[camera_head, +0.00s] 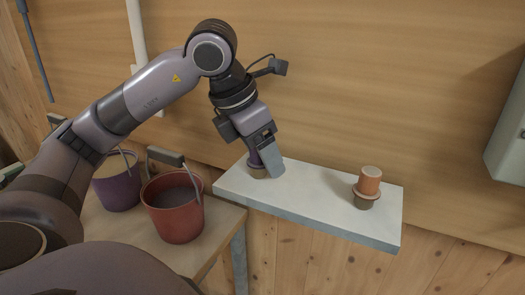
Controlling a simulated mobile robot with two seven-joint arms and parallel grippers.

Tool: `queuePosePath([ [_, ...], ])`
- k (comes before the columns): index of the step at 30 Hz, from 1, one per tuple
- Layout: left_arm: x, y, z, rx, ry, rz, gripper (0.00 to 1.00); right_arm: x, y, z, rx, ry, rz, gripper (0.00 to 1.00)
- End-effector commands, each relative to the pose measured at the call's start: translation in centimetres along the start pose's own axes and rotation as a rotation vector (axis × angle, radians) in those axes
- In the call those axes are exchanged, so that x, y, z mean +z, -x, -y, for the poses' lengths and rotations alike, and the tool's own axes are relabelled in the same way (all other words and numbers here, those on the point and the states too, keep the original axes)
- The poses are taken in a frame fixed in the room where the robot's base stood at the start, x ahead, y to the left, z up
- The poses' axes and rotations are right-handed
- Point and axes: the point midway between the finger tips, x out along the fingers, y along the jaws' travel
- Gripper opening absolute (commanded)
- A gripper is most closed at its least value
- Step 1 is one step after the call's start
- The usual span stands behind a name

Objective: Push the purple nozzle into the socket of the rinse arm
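My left gripper (264,165) points down at the left end of a pale shelf (310,199). It appears shut on the purple nozzle (254,158), whose lower part shows beside the near grey finger. The rest of the nozzle is hidden by the gripper. Below it is a brownish round base (257,173) on the shelf. I cannot tell how the nozzle and this base meet, and no part is clearly recognisable as the rinse arm. My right gripper is not in view.
An orange capped piece (369,181) stands upright on a dark base at the shelf's right. A red bucket (175,222) and a purple bucket (118,190) stand on a wooden table (216,232) at left. The shelf's middle is clear. A grey box (508,145) hangs at far right.

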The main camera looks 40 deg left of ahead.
Motion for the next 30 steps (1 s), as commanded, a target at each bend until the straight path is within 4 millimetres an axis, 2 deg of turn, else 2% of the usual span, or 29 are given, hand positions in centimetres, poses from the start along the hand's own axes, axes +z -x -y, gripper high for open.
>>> queuePosePath([
  [7,0.1,0.3,0.0,0.0,0.0,0.002,0.67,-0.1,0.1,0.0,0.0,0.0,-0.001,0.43],
  [15,0.1,4.6,-0.1,-0.001,0.0,0.006,0.67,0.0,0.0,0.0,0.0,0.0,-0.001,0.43],
  [21,0.1,6.8,-0.3,0.0,0.0,0.002,0.67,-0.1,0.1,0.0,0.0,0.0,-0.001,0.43],
  [30,0.0,7.2,-0.3,-0.001,0.0,0.0,0.67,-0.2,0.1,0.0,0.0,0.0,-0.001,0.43],
])
